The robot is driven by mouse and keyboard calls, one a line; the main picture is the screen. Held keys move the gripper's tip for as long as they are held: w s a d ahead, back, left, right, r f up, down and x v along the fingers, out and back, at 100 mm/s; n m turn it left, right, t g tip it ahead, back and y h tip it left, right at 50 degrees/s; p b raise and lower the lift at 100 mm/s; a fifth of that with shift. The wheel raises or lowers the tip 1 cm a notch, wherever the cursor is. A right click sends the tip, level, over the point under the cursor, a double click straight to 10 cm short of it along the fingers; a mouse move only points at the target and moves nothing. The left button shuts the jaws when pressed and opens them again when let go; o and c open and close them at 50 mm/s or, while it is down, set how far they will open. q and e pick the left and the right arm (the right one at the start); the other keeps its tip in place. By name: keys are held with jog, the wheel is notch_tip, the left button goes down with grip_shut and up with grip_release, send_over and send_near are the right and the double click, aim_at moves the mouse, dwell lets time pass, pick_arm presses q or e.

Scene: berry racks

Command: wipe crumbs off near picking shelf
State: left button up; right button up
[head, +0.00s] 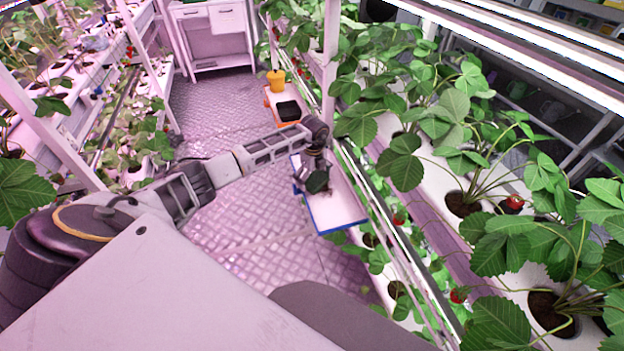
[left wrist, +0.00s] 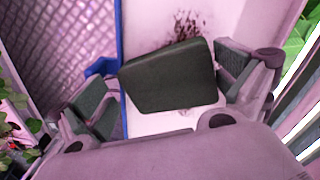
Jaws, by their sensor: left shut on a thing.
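The near picking shelf (head: 343,208) is a pale board with a blue edge beside the plant rack. It also fills the middle of the left wrist view (left wrist: 145,40). My left gripper (head: 315,172) is over this shelf, shut on a dark green-grey sponge-like block (left wrist: 170,78). The block also shows in the head view (head: 317,182). Dark crumbs (left wrist: 183,30) lie on the pale surface just beyond the block in the left wrist view. I cannot tell whether the block touches the board. My right gripper is not in view.
Strawberry plants (head: 450,115) crowd the rack on the right, close to the shelf. The tiled aisle floor (head: 225,230) is clear.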

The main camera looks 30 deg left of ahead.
aim_at(324, 174)
pick_arm(q)
jog(key=shift+s+d+f, duration=0.1)
jog(key=shift+d+f, duration=0.1)
jog(key=shift+f, duration=0.25)
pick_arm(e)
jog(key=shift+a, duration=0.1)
pick_arm(q)
jog(key=shift+d, duration=0.2)
jog(key=shift+w+d, duration=0.2)
jog(key=shift+w, duration=0.2)
jog(key=shift+c, duration=1.3)
jog(key=shift+w+d+f+b, duration=0.15)
jog(key=shift+w+b, duration=0.2)
jog(key=shift+c, duration=0.3)
jog(key=shift+w+d, duration=0.35)
jog(key=shift+w, duration=0.1)
jog(key=shift+w+d+r+b, duration=0.25)
jog(key=shift+w+d+b, duration=0.15)
jog(key=shift+w+b, duration=0.15)
jog(key=shift+c, duration=0.2)
jog(key=shift+r, duration=0.1)
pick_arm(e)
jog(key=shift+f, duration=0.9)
pick_arm(q)
jog(key=shift+w, duration=0.1)
